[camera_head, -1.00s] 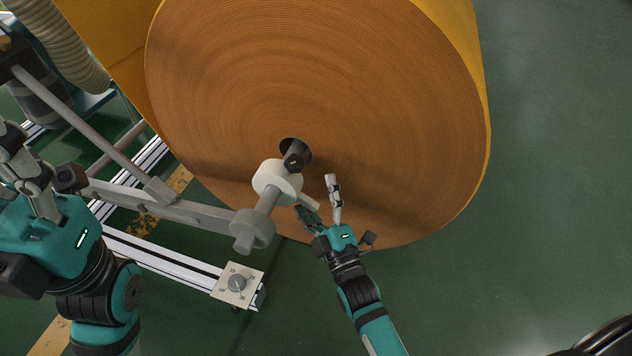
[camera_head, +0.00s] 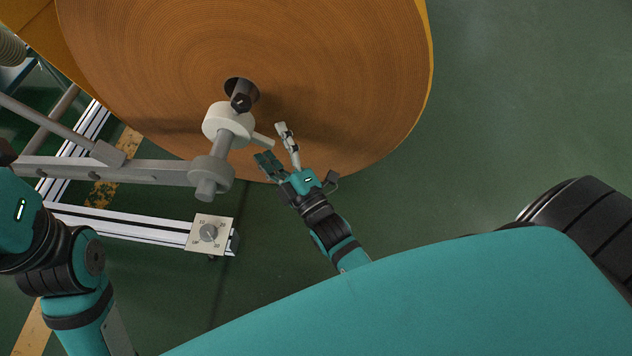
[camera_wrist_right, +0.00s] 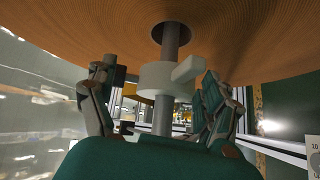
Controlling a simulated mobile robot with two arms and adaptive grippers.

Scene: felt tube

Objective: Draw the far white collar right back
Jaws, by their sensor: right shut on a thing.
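The white collar (camera_head: 222,122) sits around the grey shaft (camera_head: 241,103) just outside the core hole of the big brown roll. A short length of shaft shows between collar and roll. A small bar handle (camera_head: 263,140) sticks out of the collar towards my right gripper (camera_head: 275,146). The right fingers are spread to either side of this handle and shut on it; their exact contact is hard to see. In the right wrist view the collar (camera_wrist_right: 155,78) and its handle (camera_wrist_right: 188,69) show between the fingers. My left arm is at the left edge, its fingers out of frame.
The brown roll (camera_head: 250,50) fills the top. A grey bearing (camera_head: 212,172) on a bar carries the shaft's near end. Below lie a white rail and a dial plate (camera_head: 208,234). Green floor (camera_head: 530,110) is clear at right.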

